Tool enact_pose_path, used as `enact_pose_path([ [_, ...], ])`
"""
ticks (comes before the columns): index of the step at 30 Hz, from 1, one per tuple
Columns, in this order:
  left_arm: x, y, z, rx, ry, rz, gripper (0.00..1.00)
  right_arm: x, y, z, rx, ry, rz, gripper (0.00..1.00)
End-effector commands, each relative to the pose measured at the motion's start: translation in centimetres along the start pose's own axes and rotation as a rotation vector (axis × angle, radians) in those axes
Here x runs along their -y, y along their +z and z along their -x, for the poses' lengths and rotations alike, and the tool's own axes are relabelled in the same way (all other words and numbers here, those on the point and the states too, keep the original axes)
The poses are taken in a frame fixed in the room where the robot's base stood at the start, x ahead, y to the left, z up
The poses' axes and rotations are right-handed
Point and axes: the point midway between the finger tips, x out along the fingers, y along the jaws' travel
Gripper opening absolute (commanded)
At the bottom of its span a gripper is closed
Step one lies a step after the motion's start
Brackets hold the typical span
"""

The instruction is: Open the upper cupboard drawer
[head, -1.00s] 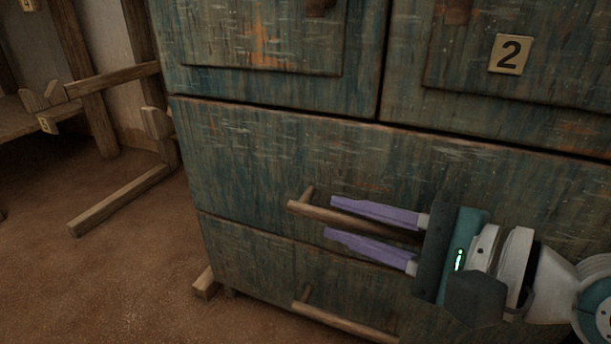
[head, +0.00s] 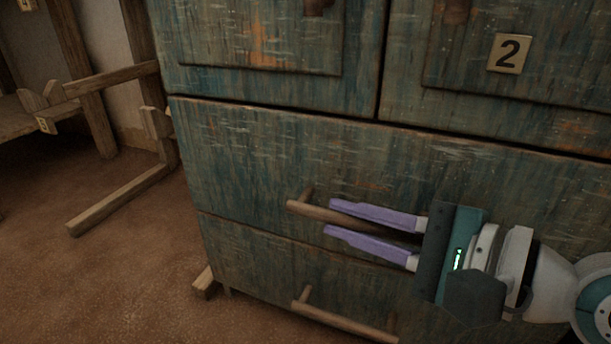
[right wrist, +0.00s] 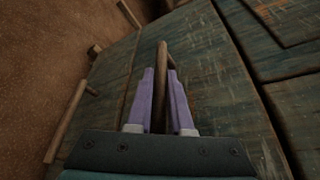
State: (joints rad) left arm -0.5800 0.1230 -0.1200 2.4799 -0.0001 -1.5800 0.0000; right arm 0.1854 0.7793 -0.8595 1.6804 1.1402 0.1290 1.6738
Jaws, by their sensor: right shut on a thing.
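The upper cupboard drawer (head: 240,143) has a worn blue-green wooden front and appears closed, its face level with the cupboard. Its handle (head: 300,205) is a horizontal wooden bar on a short post. My right gripper (head: 327,217) comes in from the right, with one purple finger above the bar and one below. It is shut on the handle. In the right wrist view the handle (right wrist: 162,62) runs between the two fingers (right wrist: 162,85), its end sticking out past their tips. The fingers hide part of the bar. My left gripper is not in view.
The lower drawer (head: 245,265) has a similar bar handle (head: 340,320) just below my gripper. Cupboard doors (head: 270,85) sit above, one with a number 2 plate (head: 509,54). A wooden frame (head: 120,200) stands at left. The brown floor (head: 110,275) between is clear.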

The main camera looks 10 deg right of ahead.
Motion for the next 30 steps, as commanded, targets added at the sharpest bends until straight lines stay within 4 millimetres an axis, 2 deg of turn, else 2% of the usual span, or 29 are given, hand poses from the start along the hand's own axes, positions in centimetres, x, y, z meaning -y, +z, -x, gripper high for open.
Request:
enact_pose_path([
  [17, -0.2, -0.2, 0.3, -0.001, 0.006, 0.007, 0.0, -0.1, 0.3, 0.1, 0.0, 0.0, -0.002, 0.0],
  [23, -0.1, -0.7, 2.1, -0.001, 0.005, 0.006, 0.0, -1.1, 2.3, 0.9, 0.0, 0.002, -0.007, 0.0],
  [30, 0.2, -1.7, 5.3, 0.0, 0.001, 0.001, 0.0, -4.0, 6.7, 2.8, 0.0, 0.003, -0.008, 0.0],
])
